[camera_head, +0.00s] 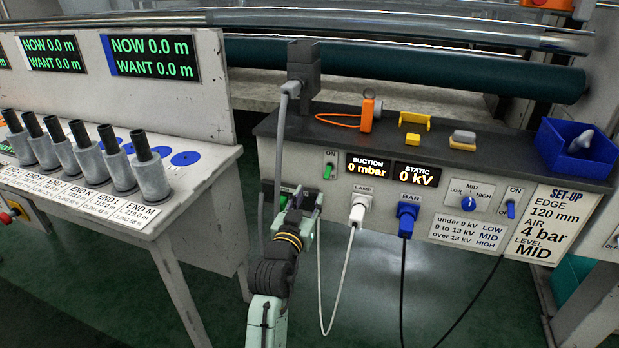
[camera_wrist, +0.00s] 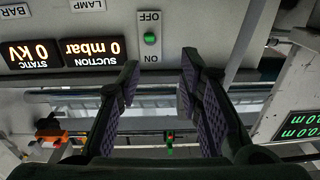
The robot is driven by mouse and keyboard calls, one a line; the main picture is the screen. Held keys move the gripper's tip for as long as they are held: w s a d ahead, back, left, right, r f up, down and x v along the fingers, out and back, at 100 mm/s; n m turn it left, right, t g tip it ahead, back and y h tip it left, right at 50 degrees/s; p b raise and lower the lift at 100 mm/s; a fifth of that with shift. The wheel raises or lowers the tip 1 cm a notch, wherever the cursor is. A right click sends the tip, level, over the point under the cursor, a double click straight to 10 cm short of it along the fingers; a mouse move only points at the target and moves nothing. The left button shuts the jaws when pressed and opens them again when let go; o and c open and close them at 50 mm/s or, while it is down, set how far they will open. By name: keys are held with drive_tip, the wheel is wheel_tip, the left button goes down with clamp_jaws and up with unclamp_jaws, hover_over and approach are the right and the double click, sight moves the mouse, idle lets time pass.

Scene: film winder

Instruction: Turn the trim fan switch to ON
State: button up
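A small green switch (camera_head: 327,172) is on the grey front panel, under an ON label and left of the SUCTION display. No trim fan name is readable on it. In the wrist view the green switch (camera_wrist: 150,38) appears upside down between OFF and ON labels; I cannot tell which way its lever points. My gripper (camera_head: 294,200) is low in front of the panel, left of and below this switch. In the wrist view my gripper (camera_wrist: 159,75) is open, with nothing between its two fingers.
A white LAMP plug (camera_head: 359,209) and a blue BAR plug (camera_head: 407,217) with hanging cables are right of my gripper. A blue switch (camera_head: 511,209) is farther right. SUCTION reads 0 mbar (camera_head: 368,167).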

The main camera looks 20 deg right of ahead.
sight(328, 173)
drive_tip(key=s+d+p+x, duration=0.1)
drive_tip(key=p+x, duration=0.3)
drive_tip(key=x, duration=0.7)
drive_tip(key=shift+d+f, duration=0.25)
drive_tip(key=shift+f, duration=0.25)
drive_tip(key=shift+w, duration=0.1)
drive_tip(key=shift+c, duration=0.5)
clamp_jaws()
